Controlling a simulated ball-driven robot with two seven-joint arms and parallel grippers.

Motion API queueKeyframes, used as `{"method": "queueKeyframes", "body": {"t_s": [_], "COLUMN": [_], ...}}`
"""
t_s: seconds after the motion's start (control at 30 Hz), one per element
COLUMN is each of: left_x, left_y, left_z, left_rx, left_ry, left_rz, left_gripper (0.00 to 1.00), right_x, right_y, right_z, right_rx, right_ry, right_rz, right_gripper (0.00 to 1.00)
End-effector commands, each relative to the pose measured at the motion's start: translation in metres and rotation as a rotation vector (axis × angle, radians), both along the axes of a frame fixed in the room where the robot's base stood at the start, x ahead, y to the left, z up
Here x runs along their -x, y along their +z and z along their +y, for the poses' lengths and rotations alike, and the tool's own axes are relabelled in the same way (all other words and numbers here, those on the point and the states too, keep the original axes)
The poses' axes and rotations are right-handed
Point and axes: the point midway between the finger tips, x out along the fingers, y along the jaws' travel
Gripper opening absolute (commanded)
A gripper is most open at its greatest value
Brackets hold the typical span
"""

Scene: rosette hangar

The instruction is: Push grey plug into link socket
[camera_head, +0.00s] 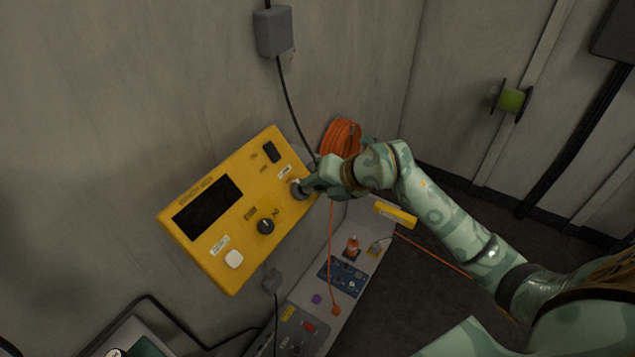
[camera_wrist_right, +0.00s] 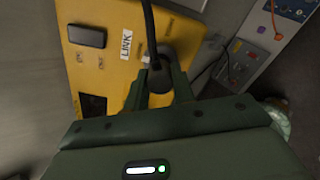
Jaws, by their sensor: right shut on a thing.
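My right gripper (camera_head: 308,186) is at the right side of the yellow panel (camera_head: 205,250), by the link socket (camera_head: 298,189). In the right wrist view the gripper (camera_wrist_right: 160,88) is shut on the grey plug (camera_wrist_right: 159,79), which looks dark there, with a black cable running up from it. The plug is right in front of the round socket (camera_wrist_right: 184,38), beside the white LINK label (camera_wrist_right: 126,43). The fingers and plug overlap the socket, so I cannot tell how far the plug is in. My left gripper is out of view.
The panel also carries a dark screen (camera_head: 208,207), a black knob (camera_head: 265,226) and a white button (camera_head: 233,259). A grey box (camera_head: 273,31) hangs on the wall above with the cable. An orange coil (camera_head: 341,138) is behind the gripper. A bench with small parts (camera_head: 345,275) stands below.

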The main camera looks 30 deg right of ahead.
Motion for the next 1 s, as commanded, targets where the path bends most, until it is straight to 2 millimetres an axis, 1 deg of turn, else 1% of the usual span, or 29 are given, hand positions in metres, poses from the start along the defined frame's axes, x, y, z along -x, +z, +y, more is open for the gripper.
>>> {"method": "queueKeyframes", "body": {"t_s": [0.37, 0.7, 1.0], "left_x": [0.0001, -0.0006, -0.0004], "left_y": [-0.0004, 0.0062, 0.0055], "left_z": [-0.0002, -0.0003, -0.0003], "left_rx": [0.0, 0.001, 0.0], "left_ry": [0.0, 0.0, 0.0], "left_rz": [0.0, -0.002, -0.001], "left_gripper": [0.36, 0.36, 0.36], "right_x": [0.0001, -0.0001, -0.0001], "right_y": [-0.0005, 0.0005, -0.0005], "right_z": [-0.0001, -0.0002, -0.0002], "right_rx": [-0.001, 0.0, -0.001], "right_ry": [-0.001, -0.001, -0.001], "right_rz": [0.0, 0.001, 0.0], "right_gripper": [0.0, 0.0, 0.0]}}
